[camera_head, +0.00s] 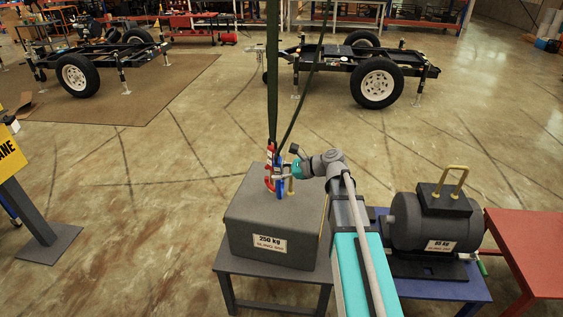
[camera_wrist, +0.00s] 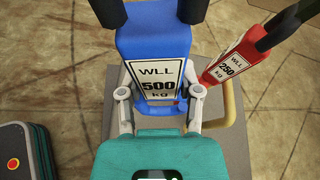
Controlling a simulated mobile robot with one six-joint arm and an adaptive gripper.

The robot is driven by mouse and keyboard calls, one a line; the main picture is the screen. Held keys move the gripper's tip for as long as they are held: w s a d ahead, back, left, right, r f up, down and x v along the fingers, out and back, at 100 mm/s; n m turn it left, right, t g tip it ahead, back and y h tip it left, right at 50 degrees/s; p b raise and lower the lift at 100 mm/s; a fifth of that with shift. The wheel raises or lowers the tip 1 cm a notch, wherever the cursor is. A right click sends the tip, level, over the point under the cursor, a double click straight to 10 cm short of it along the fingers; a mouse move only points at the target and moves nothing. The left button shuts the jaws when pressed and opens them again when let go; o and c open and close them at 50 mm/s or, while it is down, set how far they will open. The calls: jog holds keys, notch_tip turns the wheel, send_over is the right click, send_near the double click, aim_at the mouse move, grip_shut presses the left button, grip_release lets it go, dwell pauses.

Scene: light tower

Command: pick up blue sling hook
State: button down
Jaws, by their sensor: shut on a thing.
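The blue sling hook (camera_wrist: 154,60) carries a white label reading WLL 500 kg and hangs from a dark sling. It also shows as a blue strip in the head view (camera_head: 278,172), above the grey 250 kg block. My gripper (camera_wrist: 158,101) has one finger on each side of the blue hook and is shut on it. In the head view my gripper (camera_head: 284,177) reaches in from the right at the hook. The lower end of the blue hook is hidden behind my gripper's teal body in the wrist view.
A red hook (camera_wrist: 228,66) marked 250 kg hangs close to the right on its own sling. A brass handle (camera_wrist: 228,125) stands on the block (camera_head: 266,238) below. A grey 85 kg motor (camera_head: 432,222) stands on a blue table to the right.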

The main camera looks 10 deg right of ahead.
jog(key=s+a, duration=0.2)
jog(key=s, duration=0.5)
jog(key=shift+a, duration=0.2)
jog(key=shift+s, duration=0.1)
jog(key=shift+c, duration=1)
grip_release()
